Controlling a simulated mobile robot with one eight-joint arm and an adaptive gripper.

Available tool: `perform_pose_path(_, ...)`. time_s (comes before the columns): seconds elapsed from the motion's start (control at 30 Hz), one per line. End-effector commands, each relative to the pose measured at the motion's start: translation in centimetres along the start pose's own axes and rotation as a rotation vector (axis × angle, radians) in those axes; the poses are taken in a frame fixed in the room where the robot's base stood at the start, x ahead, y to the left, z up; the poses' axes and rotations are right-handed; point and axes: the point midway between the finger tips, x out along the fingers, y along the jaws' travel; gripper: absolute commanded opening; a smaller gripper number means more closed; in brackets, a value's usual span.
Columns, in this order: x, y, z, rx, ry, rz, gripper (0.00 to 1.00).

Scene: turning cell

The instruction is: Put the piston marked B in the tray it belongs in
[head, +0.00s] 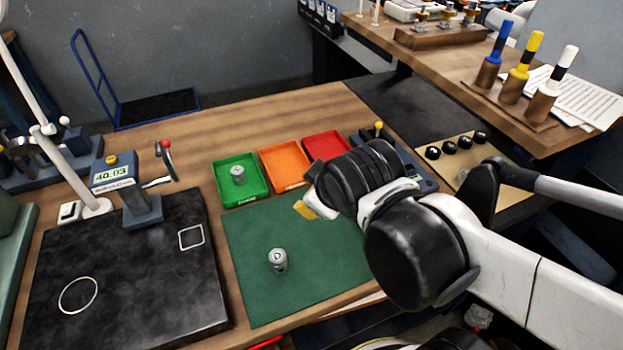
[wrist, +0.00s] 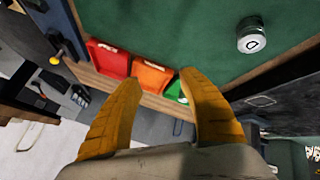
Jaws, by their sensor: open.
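A grey metal piston marked D (head: 278,260) stands upright on the green mat (head: 245,290); its D also shows in the wrist view (wrist: 251,36). Another grey piston (head: 238,175) stands in the green tray (head: 257,186); its mark is too small to read. No piston with a readable B shows. The orange tray (head: 284,172) and the red tray (head: 327,146) look empty. My gripper (wrist: 158,82) is open, with nothing between its yellow fingers. In the head view it is mostly hidden behind my arm, over the mat's far right part.
A dark stone plate (head: 125,270) with a dial stand lies left of the mat. A bench at the right holds blue, yellow and white handled gauges (head: 518,75).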

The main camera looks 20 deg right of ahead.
Motion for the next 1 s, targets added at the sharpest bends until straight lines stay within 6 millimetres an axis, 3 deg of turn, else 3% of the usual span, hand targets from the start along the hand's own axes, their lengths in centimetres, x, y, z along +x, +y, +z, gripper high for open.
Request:
perform_pose_path(0.1,-1.8,-0.3,1.6,0.32,-0.025,-0.035,0.48)
perform_pose_path(0.3,-3.0,-0.7,2.5,0.566,-0.047,-0.061,0.48)
perform_pose_path(1.0,-3.1,-0.8,2.5,0.579,-0.047,-0.062,0.48)
